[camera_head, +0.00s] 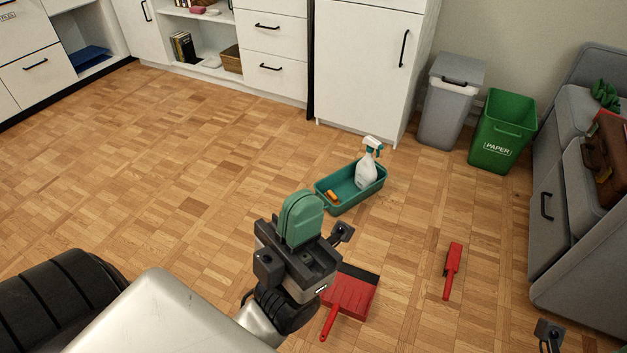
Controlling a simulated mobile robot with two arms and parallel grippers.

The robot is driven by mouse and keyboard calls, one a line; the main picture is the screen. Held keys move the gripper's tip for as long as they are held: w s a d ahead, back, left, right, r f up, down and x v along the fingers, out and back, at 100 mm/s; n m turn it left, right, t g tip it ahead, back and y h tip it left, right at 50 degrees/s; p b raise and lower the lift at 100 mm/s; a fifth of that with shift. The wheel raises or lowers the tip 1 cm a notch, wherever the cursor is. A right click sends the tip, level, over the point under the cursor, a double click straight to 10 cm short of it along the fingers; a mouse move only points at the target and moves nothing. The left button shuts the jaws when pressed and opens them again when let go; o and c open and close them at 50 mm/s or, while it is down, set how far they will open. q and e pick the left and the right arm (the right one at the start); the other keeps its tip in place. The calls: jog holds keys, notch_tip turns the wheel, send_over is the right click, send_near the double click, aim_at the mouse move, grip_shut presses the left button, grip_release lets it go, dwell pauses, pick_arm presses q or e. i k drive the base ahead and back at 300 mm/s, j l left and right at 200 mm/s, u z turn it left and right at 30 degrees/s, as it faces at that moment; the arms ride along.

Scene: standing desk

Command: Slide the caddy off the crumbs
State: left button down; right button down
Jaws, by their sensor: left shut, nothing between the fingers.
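The teal caddy (338,205) is an open tray on the parquet floor, right of the picture's middle. It holds a white spray bottle (366,172) with a teal trigger head and a small orange item (331,197). No crumbs can be made out; any under the caddy are hidden. My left gripper (302,212) has green fingers that are shut and empty. In the picture it is just left of and below the caddy, apart from it. Only edges of my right gripper (622,348) show at the bottom right corner, so its fingers cannot be judged.
A red dustpan (350,293) lies partly behind my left gripper. A red brush (453,270) lies to its right. White cabinets (366,60) line the back. Floor left of the caddy is clear.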

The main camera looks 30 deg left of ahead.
aim_at(342, 182)
jog(key=k+j+u, duration=0.1)
jog(key=j, duration=2.2)
jog(key=i+j+u, duration=0.1)
jog(key=i+j, duration=0.8)
jog(key=i+l, duration=0.3)
jog(key=i, duration=0.15)
jog(key=i+l, duration=0.35)
jog(key=i, duration=0.15)
